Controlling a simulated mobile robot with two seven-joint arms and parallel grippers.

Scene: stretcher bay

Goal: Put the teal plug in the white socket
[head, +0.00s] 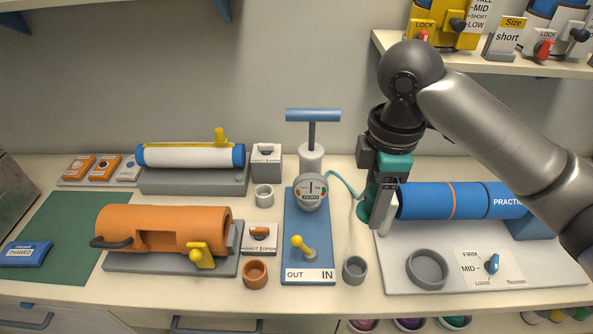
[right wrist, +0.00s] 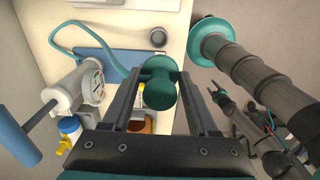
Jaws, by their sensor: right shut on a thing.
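The teal plug (right wrist: 160,85) is between the fingers of my right gripper (right wrist: 160,106), which is shut on it in the right wrist view. A teal hose (right wrist: 85,30) also shows there. In the head view my right gripper (head: 380,205) is upright above the bench, left of the blue roll; its fingers largely hide the plug (head: 364,209). A pale ring-shaped socket (head: 264,195), likely the white one, stands left of the pump, apart from the plug. My left gripper is not in the head view; a small dark shape at the right wrist view's right may be it.
The pump (head: 311,158) with its gauge and blue base stands between the plug and the pale socket. An orange socket (head: 255,273) and a grey socket (head: 354,268) stand near the front. The blue roll (head: 425,201) is close to my right gripper. A shelf (head: 480,61) overhangs at right.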

